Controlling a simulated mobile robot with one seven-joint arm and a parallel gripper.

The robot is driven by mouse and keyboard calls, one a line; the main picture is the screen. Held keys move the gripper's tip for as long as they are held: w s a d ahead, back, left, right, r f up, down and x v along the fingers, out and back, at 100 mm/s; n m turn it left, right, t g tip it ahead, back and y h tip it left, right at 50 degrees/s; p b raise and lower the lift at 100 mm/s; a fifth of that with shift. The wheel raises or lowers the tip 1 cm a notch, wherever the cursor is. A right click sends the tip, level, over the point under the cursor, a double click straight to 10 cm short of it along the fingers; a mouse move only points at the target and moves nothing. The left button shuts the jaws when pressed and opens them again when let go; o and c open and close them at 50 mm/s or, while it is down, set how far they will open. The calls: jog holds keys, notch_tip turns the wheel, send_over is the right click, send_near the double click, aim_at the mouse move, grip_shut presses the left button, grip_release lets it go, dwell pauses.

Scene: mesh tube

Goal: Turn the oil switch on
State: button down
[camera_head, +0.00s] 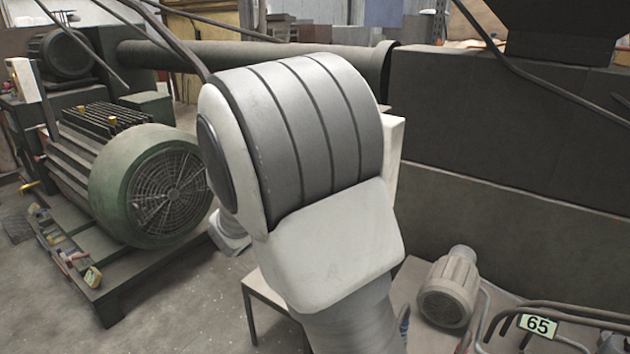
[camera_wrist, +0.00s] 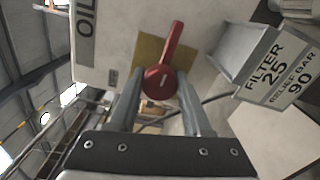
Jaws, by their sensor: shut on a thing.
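The oil switch is a red lever (camera_wrist: 166,68) with a round hub on a yellow plate (camera_wrist: 148,50), set on a pale panel (camera_wrist: 115,32). The panel carries an "OIL" label (camera_wrist: 86,28), seen sideways in the wrist view. The lever's handle points up in that view, tilted slightly right. My gripper (camera_wrist: 160,88) has its two fingers on either side of the red hub and is shut on it. In the head view my own arm hides the switch and the gripper.
In the wrist view a box labelled "FILTER 25" (camera_wrist: 270,65) stands right of the switch. In the head view a green motor (camera_head: 150,185) is at left, a small beige motor (camera_head: 449,287) at lower right, and a dark block (camera_head: 500,130) behind.

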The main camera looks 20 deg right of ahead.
jog(key=shift+c, duration=1.7)
grip_release()
jog(key=p+v, duration=0.2)
jog(key=v, duration=1.5)
jog(key=shift+s+a+p, duration=0.15)
jog(key=shift+a+p, duration=0.05)
jog(key=shift+p, duration=0.1)
jog(key=shift+d, duration=0.1)
